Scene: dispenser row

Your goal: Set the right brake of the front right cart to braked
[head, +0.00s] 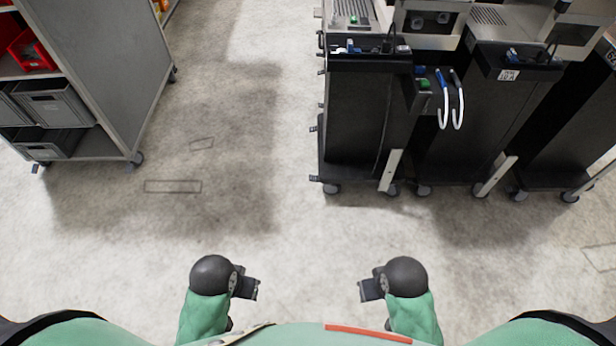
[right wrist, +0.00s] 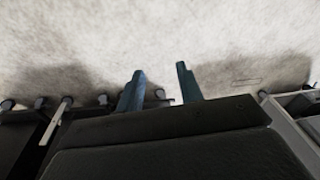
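Several tall black carts (head: 365,125) stand side by side on casters at the right of the head view. I cannot tell which is the front right cart. At the first cart's foot are grey casters (head: 331,188) and small dark tabs (head: 314,178); whether any tab is a brake, and how it is set, is too small to tell. A pale bar (head: 391,170) slants up from its base. My right gripper (head: 366,290) is over bare floor, apart from the carts; in the right wrist view its fingers (right wrist: 160,76) are apart and empty. My left gripper (head: 254,289) is over floor, its opening unclear.
A grey shelf cart (head: 100,70) on casters stands at the left with grey bins (head: 52,104) and red bins (head: 30,50). White hooked tubes (head: 443,105) hang from the black carts. The floor (head: 230,180) between the carts and me is clear.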

